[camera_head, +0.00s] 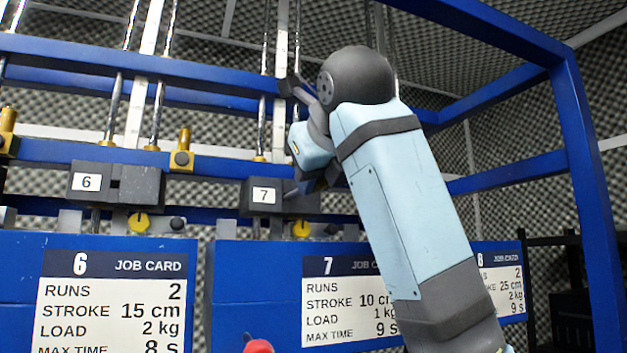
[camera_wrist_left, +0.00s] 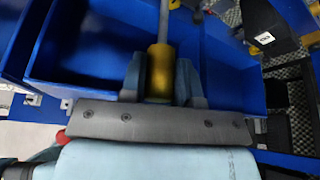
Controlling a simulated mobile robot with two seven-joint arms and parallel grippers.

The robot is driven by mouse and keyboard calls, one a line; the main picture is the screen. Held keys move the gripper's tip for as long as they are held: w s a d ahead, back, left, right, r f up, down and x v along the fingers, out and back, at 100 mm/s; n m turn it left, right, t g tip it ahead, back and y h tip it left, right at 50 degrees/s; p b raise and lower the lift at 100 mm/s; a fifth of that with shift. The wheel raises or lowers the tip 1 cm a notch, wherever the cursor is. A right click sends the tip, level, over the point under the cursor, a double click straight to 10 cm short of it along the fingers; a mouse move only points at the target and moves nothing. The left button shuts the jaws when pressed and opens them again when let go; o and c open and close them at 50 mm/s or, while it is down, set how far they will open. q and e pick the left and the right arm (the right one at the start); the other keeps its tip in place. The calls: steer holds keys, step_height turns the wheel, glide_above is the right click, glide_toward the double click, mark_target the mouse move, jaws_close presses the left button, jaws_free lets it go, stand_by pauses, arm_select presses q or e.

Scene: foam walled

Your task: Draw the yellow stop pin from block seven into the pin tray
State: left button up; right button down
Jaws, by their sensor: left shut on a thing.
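Block 7 (camera_head: 265,195) is a dark grey block with a white "7" label on the rack, partly behind my left arm. My left gripper (camera_head: 303,185) is right beside it, at its right side. In the wrist view the gripper's two fingers (camera_wrist_left: 164,78) are shut around a yellow cylinder (camera_wrist_left: 158,70), which I take for the stop pin; a grey rod runs on beyond it. In the head view my gripper hides this pin, so I cannot tell how far it sits in the block. I cannot identify the pin tray for sure. My right gripper is out of view.
Block 6 (camera_head: 117,184) stands left, with a yellow knob (camera_head: 138,222) below it. Another yellow knob (camera_head: 302,230) is under block 7. Vertical rods and blue beams (camera_head: 150,85) crowd the area. An open blue bin (camera_wrist_left: 90,50) shows in the wrist view. A red object (camera_head: 258,346) is at the bottom.

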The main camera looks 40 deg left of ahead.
arm_select(q)
steer(key=shift+s+d+b, duration=0.15)
steer(key=shift+s+d, duration=0.15)
steer(key=shift+d, duration=0.3)
steer(key=shift+s+d+b, duration=0.15)
steer(key=shift+s+d, duration=0.15)
steer(key=shift+d, duration=0.3)
